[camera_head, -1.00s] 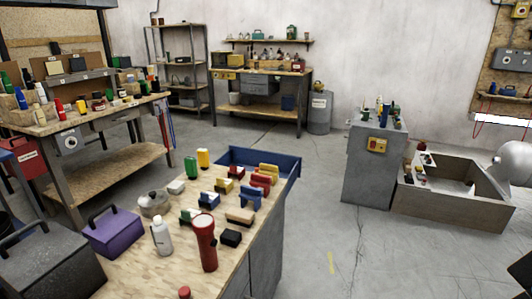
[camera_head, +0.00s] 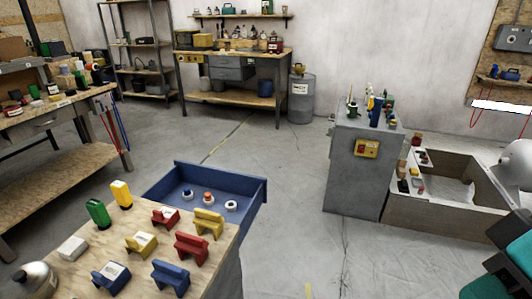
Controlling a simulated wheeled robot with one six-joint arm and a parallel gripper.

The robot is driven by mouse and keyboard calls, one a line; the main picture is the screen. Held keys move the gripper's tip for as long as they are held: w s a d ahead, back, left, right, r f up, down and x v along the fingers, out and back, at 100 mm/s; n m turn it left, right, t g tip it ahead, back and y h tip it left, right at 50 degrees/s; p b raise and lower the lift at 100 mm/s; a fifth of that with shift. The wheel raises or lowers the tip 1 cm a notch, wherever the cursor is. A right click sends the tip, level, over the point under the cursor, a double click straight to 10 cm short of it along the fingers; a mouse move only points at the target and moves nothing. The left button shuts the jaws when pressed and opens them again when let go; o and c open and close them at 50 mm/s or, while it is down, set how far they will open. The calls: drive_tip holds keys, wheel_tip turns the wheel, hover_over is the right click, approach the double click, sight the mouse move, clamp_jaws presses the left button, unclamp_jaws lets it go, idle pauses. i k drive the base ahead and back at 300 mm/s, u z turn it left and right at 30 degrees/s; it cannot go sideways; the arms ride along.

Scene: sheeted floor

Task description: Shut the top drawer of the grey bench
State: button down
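The near bench has a pale wooden top (camera_head: 110,255) and a grey side (camera_head: 228,268). A blue drawer (camera_head: 255,208) stands out from its far end, at the level of the top, and is open. Several small round things lie in it, among them a white ring with a red middle (camera_head: 208,197) and a white one (camera_head: 231,206). The drawer's near part is hidden behind the bench top. My gripper is not clearly in view; a dark and teal part of my arm shows at the lower right edge.
Red, yellow and blue blocks, a green bottle (camera_head: 98,214) and a yellow bottle (camera_head: 122,194) stand on the bench top. A grey cabinet (camera_head: 350,185) and a low open box (camera_head: 440,213) stand to the right. Floor (camera_head: 290,190) between drawer and cabinet is clear.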

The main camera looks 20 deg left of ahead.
sight(238, 197)
drive_tip(key=i, duration=2)
drive_tip(key=u, duration=1.2)
